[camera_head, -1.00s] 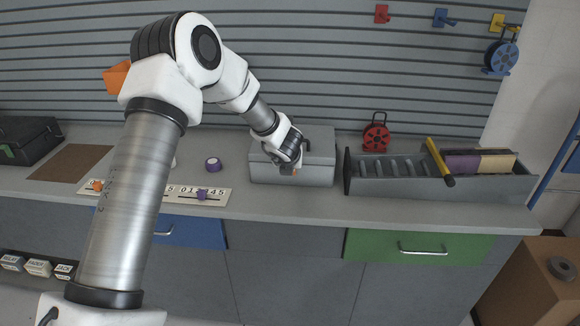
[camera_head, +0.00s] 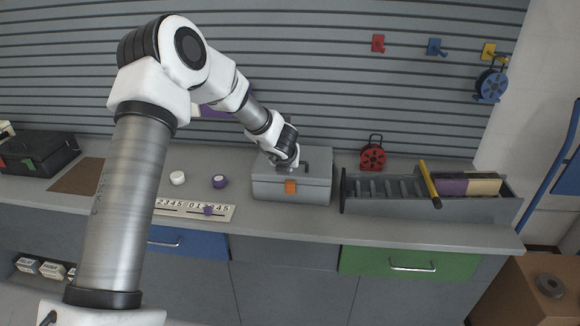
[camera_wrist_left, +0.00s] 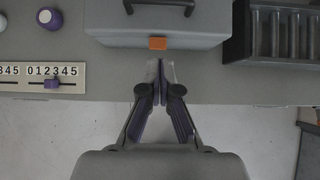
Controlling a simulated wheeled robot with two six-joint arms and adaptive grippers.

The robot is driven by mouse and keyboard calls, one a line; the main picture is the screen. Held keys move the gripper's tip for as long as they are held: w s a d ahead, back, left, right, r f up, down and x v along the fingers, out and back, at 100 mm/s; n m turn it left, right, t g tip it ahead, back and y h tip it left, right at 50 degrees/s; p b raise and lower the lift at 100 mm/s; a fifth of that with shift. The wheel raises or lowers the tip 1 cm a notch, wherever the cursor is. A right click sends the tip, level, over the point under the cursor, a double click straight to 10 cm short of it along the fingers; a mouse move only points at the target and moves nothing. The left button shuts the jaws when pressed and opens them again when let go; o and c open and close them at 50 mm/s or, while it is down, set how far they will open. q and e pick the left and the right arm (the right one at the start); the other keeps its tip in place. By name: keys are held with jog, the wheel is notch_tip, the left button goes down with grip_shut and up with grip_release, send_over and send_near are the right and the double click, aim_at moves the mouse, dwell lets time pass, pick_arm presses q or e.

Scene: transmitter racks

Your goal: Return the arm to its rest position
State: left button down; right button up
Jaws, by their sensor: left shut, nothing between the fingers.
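My left arm comes in from the left in the head view and reaches over the counter. Its gripper (camera_head: 289,166) is in front of and above the grey case with the orange latch (camera_head: 290,187). In the left wrist view the gripper (camera_wrist_left: 160,66) is shut and empty, with its fingertips pointing toward the orange latch (camera_wrist_left: 158,43) and the case (camera_wrist_left: 150,28). I cannot tell from the frames how far the tips are from the case. My right gripper is not in view.
A numbered slider strip (camera_head: 168,205) with a purple knob (camera_head: 208,210) lies on the counter (camera_head: 300,222). A purple-and-white cylinder (camera_head: 220,182) and a white one (camera_head: 177,178) stand behind it. A slotted grey rack (camera_head: 430,205) with a yellow-handled tool (camera_head: 429,184) is right of the case.

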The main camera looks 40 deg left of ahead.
pick_arm(q)
jog(key=shift+w+a+f, duration=0.1)
dwell(0.3)
jog(key=s+d+f+m+g+b, duration=0.25)
jog(key=s+d+f, duration=0.2)
jog(key=f, duration=0.45)
jog(key=s+d+f+m+g+b, duration=0.1)
jog(key=s+d+f+m, duration=0.25)
jog(key=s+f, duration=0.4)
jog(key=s+d+f+m+g+b, duration=0.1)
jog(key=s+d+f+m, duration=0.25)
jog(key=f, duration=0.75)
jog(key=s+d+f+m+g+h, duration=0.1)
jog(key=s+d+f+m+h, duration=0.1)
jog(key=s+d+m, duration=0.4)
jog(key=s+d+f+m+g+h+b, duration=0.1)
jog(key=s+d+m, duration=0.5)
jog(key=s+m, duration=1.1)
notch_tip(320, 180, down, 2)
jog(key=m+h, duration=0.1)
jog(key=m, duration=0.8)
jog(key=shift+s+f, duration=0.2)
jog(key=shift+s, duration=0.05)
